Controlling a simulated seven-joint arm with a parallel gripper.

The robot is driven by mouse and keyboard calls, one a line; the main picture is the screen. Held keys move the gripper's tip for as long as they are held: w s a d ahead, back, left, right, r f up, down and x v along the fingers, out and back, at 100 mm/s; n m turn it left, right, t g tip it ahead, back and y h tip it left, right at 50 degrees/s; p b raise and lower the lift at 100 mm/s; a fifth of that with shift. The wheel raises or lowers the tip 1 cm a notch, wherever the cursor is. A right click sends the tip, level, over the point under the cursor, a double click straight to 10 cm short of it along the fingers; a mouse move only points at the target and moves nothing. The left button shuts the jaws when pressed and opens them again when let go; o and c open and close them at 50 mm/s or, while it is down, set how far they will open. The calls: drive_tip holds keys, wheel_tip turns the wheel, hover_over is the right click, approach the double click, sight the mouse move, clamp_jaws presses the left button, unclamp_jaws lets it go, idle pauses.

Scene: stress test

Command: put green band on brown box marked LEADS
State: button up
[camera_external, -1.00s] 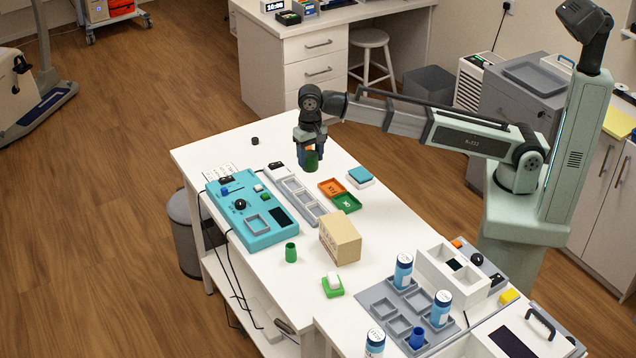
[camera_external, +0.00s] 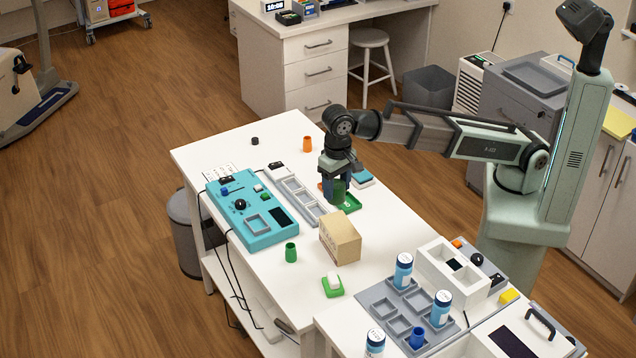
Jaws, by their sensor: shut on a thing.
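My gripper (camera_external: 337,183) points down over the two small trays, shut on a green band (camera_external: 338,190). How high the band is above the green tray is hard to tell. The brown box (camera_external: 340,240) stands on the white table, nearer the camera than my gripper; print shows on its side, too small to read. Another green band (camera_external: 291,252) stands upright on the table left of the box. An orange band (camera_external: 307,143) stands at the far part of the table, behind and left of my gripper.
The green tray (camera_external: 351,203) lies under my gripper; the orange tray is mostly hidden. A teal control panel (camera_external: 262,235) and a grey tray strip (camera_external: 297,198) lie to the left. A green holder with a white piece (camera_external: 333,285) sits in front of the box. Bottles (camera_external: 403,271) stand at the right.

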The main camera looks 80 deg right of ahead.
drive_tip(key=shift+s+d+f+m, duration=0.15)
drive_tip(key=shift+s+d+m, duration=0.25)
drive_tip(key=shift+m, duration=0.5)
drive_tip(key=shift+s+m, duration=0.2)
drive_tip(key=shift+m, duration=0.7)
drive_tip(key=shift+f, duration=0.1)
hover_over(340, 227)
drive_tip(key=shift+f, duration=4.9)
drive_tip(key=shift+f, duration=0.15)
drive_tip(key=o, duration=1)
drive_tip(key=shift+o, duration=0.2)
wheel_tip(340, 227, up, 12)
drive_tip(key=shift+r, duration=0.2)
